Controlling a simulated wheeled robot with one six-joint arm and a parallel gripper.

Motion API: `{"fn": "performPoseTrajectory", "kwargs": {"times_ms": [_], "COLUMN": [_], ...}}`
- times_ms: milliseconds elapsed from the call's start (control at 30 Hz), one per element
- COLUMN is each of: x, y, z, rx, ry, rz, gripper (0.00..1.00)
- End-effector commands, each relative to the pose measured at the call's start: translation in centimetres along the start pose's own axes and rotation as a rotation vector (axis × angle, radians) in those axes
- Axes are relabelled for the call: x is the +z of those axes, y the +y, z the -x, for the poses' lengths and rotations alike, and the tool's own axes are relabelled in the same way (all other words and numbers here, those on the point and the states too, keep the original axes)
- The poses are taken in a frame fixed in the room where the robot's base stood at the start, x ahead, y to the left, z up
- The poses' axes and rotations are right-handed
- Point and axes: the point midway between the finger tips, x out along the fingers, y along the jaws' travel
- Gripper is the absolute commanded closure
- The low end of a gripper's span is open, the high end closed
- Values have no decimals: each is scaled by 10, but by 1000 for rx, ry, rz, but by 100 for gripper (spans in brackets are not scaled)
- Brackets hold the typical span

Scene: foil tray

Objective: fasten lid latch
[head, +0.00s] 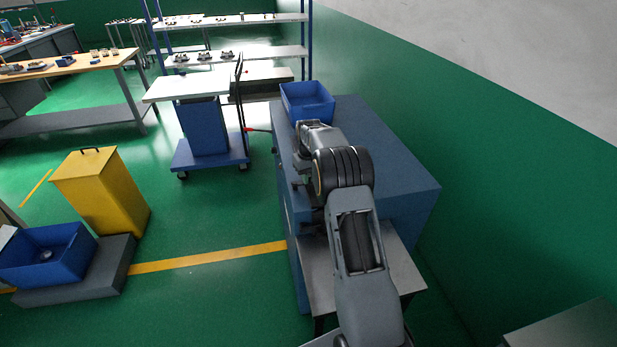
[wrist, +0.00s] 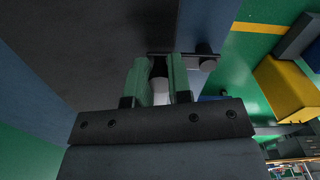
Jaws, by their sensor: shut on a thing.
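My gripper (wrist: 158,76) shows in the wrist view with its two green-padded fingers close together around a small piece, dark at the far end and pale nearer me.
A blue bin (head: 307,103) stands on the cabinet's far end. A yellow box with a handle (head: 105,195) and a blue crate (head: 45,258) are at left. A blue cart (head: 208,150) stands further back.

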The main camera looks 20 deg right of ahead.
Motion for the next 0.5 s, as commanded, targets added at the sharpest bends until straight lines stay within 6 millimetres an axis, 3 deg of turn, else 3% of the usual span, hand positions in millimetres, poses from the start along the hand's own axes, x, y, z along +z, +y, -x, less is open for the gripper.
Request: {"fn": "performPoseTrajectory", "kwargs": {"times_ms": [33,67,300,500], "x": [-1,-1,0,0], "y": [0,0,0,0], "z": [1,1,1,0], "rx": [1,1,1,1], "ry": [4,4,3,2], "rz": [0,0,-1,-1], "gripper": [100,80,57,56]}}
